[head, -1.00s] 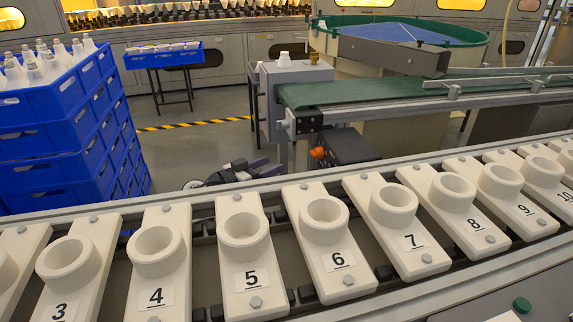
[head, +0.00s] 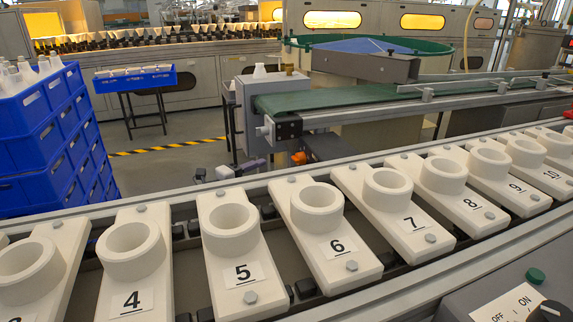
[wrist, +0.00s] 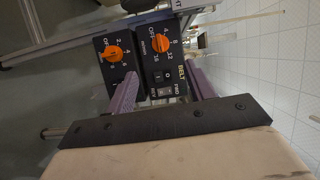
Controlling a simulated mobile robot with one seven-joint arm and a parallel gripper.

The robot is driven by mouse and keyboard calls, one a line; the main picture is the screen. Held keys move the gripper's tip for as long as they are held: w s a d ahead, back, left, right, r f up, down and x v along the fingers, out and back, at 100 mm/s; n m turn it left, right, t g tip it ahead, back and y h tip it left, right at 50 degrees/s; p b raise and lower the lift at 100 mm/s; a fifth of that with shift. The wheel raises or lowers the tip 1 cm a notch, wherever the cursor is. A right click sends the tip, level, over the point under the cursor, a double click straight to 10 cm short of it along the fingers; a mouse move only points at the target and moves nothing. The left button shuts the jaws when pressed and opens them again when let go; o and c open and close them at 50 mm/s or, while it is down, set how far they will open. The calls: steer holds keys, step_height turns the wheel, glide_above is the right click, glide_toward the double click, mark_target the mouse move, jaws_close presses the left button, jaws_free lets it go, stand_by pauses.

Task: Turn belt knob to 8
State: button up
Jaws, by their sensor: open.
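A dark control panel labelled BELT (wrist: 182,72) carries an orange knob (wrist: 160,44) with a printed number scale around it. Its exact setting is too small to read surely. A second dark panel to its left has another orange knob (wrist: 112,53). My gripper (wrist: 160,77) is open and empty in the wrist view, its purple fingers spread, the left one overlapping the left panel's lower edge. In the head view, my purple gripper (head: 242,169) is small, left of an orange knob (head: 300,158) beside the dark box below the green conveyor.
A row of numbered white holders (head: 320,195) on a track crosses the foreground. The green conveyor belt (head: 340,97) runs behind it. Blue crates (head: 40,150) stand at the left. A grey panel (head: 510,300) with OFF/ON markings is at the lower right.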

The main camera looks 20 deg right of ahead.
mark_target(294, 160)
steer(key=b+x, duration=0.1)
steer(key=x, duration=1.1)
steer(key=c, duration=1)
steer(key=shift+o, duration=0.2)
steer(key=shift+r, duration=0.15)
steer(key=n+p, duration=0.1)
steer(key=n, duration=0.1)
steer(key=n+g+y+p, duration=0.1)
steer(key=n+p, duration=0.1)
steer(key=shift+r, duration=0.25)
steer(key=n+g+y+p, duration=0.1)
steer(key=n+p, duration=0.1)
steer(key=shift+w+n+p, duration=0.15)
steer(key=shift+n+p, duration=0.15)
steer(key=shift+n, duration=0.1)
steer(key=shift+n+g+p, duration=0.4)
steer(key=shift+g+p, duration=0.05)
steer(key=shift+g, duration=0.05)
steer(key=shift+f, duration=0.1)
